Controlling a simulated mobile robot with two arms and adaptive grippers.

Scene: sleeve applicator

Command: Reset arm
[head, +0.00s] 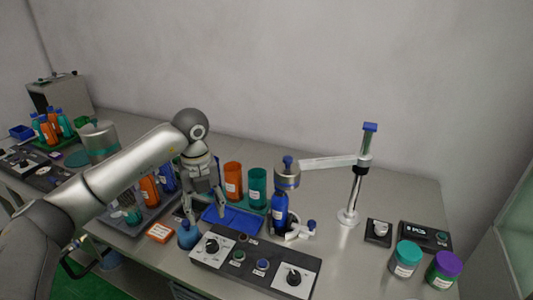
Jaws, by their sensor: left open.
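A silver post (354,190) with a blue cap stands on the right half of the table. A pale swing arm (328,163) reaches left from it to a grey cylindrical head (287,178) with a blue knob on top. A blue bottle (279,211) stands upright directly under this head; whether they touch is unclear. My left gripper (205,212) points down, open and empty, over the blue tray (240,221), left of the bottle. My right gripper is not in view.
Orange (233,180) and teal (257,188) cups stand behind the tray. A control panel (256,262) with knobs lies in front. A white clamp (298,232) sits beside the bottle. Two lidded jars (405,260) stand at right.

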